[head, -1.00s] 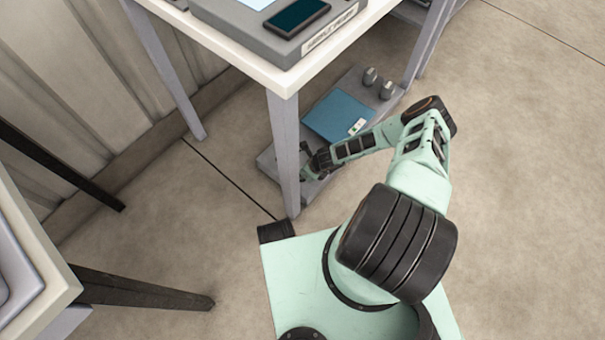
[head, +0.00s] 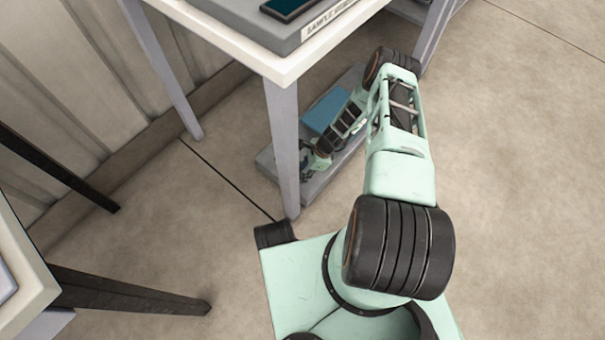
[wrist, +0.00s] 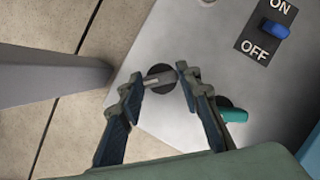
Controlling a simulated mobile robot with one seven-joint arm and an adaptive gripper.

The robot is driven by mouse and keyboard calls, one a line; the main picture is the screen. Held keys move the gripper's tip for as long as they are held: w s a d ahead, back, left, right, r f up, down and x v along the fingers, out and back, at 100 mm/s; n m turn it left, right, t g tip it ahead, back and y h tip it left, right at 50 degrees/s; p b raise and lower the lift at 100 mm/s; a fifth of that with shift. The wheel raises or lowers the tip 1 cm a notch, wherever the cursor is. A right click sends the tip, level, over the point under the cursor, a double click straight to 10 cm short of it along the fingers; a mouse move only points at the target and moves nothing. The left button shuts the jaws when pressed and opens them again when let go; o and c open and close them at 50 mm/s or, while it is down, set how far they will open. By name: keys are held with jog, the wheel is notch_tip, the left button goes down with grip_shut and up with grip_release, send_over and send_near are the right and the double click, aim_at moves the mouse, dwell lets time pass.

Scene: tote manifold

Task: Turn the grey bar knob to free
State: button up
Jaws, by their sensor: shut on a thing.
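The grey bar knob (wrist: 157,79) sits on a dark round disc on the grey panel (wrist: 196,39) in the wrist view. Its bar lies roughly crosswise in the picture, between my fingertips. My gripper (wrist: 160,76) is shut on the bar, one finger at each end. In the head view my gripper (head: 309,166) is low at the near left end of the panel, beside the table leg. The knob is too small and covered to make out there. No "free" marking can be read in either view.
A teal knob (wrist: 233,115) sits close to my right finger. A blue switch (wrist: 274,30) with ON and OFF labels is farther up right. A table leg (wrist: 50,77) stands left of the panel. Floor to the right is clear.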

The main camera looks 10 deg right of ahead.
jog(key=n+g, duration=0.1)
jog(key=n, duration=0.3)
jog(key=shift+w+n+g, duration=0.15)
jog(key=shift+n+g, duration=0.15)
jog(key=shift+g, duration=0.1)
jog(key=n, duration=0.2)
jog(key=n+g+h, duration=0.1)
jog(key=n, duration=0.1)
jog(key=shift+w+n+g, duration=0.1)
jog(key=shift+n+g, duration=0.2)
jog(key=o, duration=1.2)
jog(key=shift+c, duration=0.2)
